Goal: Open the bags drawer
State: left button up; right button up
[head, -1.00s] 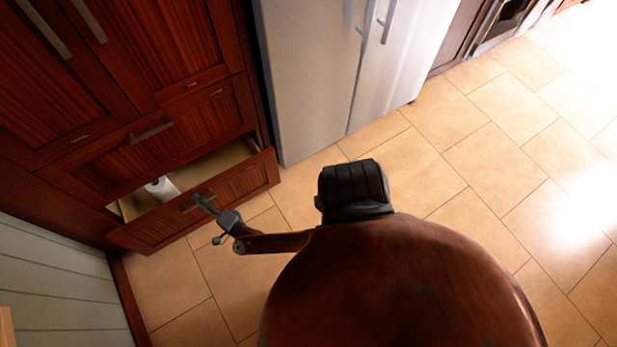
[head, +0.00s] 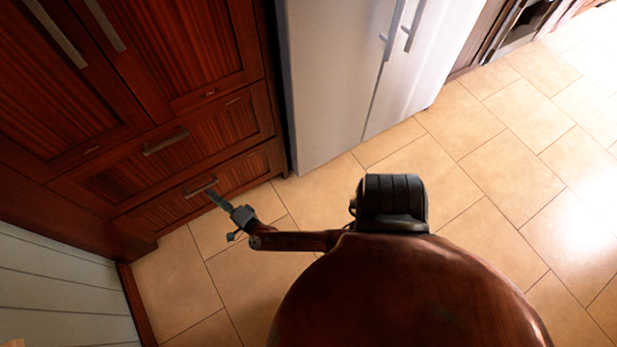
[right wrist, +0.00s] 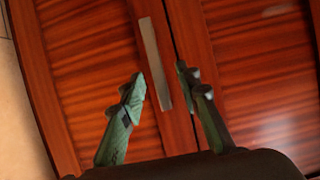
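The lower drawer (head: 240,177) has a red-brown wood front with a short metal handle (head: 201,188) and looks shut in the head view. The upper drawer (head: 195,143) above it is also shut, with its own bar handle (head: 166,142). I cannot read which drawer is the bags drawer. My right gripper (head: 217,199) is just in front of the lower handle. In the right wrist view its fingers (right wrist: 161,76) are apart, with the metal handle (right wrist: 154,62) showing between them. I cannot tell whether they touch it. My left gripper is not in view.
Tall cabinet doors (head: 170,45) with long handles stand above the drawers. A white fridge (head: 330,75) is to the right of the cabinet. A pale panelled wall (head: 60,285) is at the lower left. Tiled floor (head: 490,170) in front is clear.

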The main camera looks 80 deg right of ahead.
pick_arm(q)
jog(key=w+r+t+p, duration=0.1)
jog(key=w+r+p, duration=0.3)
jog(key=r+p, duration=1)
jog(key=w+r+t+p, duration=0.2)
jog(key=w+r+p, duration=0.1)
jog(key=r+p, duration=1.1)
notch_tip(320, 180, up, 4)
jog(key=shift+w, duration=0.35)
pick_arm(e)
jog(key=s+a+f+n+g+y, duration=0.2)
jog(key=s+n, duration=0.5)
jog(key=s, duration=0.7)
jog(key=s+a+f+n+g+y, duration=0.3)
jog(key=s+n+g, duration=0.2)
jog(key=s, duration=1)
jog(key=s+a+f+n+g+y, duration=0.2)
jog(key=s+n, duration=0.7)
jog(key=s, duration=0.5)
jog(key=shift+s+a+f+g+y, duration=0.15)
jog(key=shift+a+f+g+y, duration=0.2)
jog(key=shift+a+g+y, duration=0.45)
jog(key=shift+d, duration=0.1)
